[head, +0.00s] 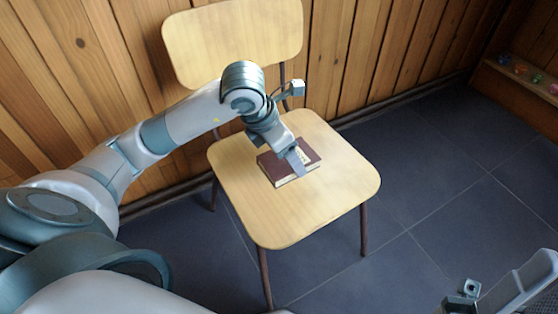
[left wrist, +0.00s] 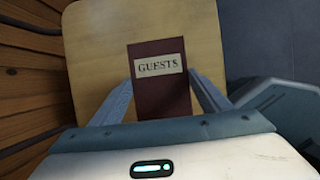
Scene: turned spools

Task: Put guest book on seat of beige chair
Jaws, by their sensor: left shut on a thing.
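The guest book (head: 272,166), dark red-brown with pale page edges, is at the seat of the beige chair (head: 325,205), near the middle. I cannot tell whether it rests on the seat or is just above it. My left gripper (head: 290,163) reaches down over the book and is shut on it. In the left wrist view, the book (left wrist: 158,105) shows its cream GUESTS label between the two fingers, with the pale seat (left wrist: 95,50) behind it. The label is partly hidden by a finger in the head view. Only part of my right arm shows at the lower right.
The chair's backrest (head: 235,40) stands near a wooden plank wall (head: 365,50). Dark floor tiles (head: 440,180) lie open to the right. A wooden ledge (head: 520,90) with several small coloured things is at the upper right.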

